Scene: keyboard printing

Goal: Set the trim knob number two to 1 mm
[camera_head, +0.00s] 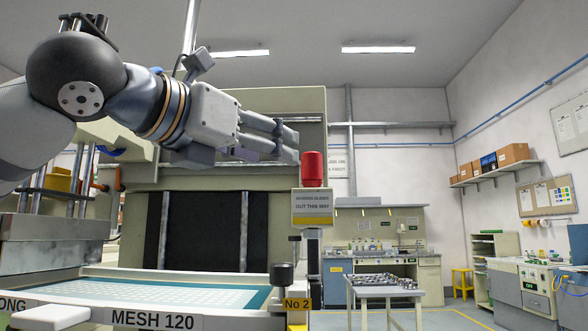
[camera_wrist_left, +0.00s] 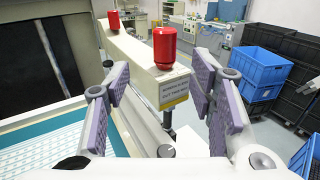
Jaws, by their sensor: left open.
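A dark knob (camera_head: 282,275) stands on a post at the front right corner of the screen frame, beside a yellow "No 2" label (camera_head: 298,304). I cannot read any scale on it. My left gripper (camera_head: 285,141) is open and empty, high above the knob and level, pointing right. In the left wrist view its two padded fingers (camera_wrist_left: 160,78) are spread apart. A red cap (camera_head: 313,168) on a cream arm stands just beyond the fingertips; it also shows in the left wrist view (camera_wrist_left: 164,48). My right gripper is out of view.
A sign (camera_head: 312,205) hangs below the red cap. The screen frame marked "MESH 120" (camera_head: 153,320) lies below. A second red cap (camera_wrist_left: 113,20) stands farther along the cream arm. Blue crates (camera_wrist_left: 260,70) stand to the right, with open floor between.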

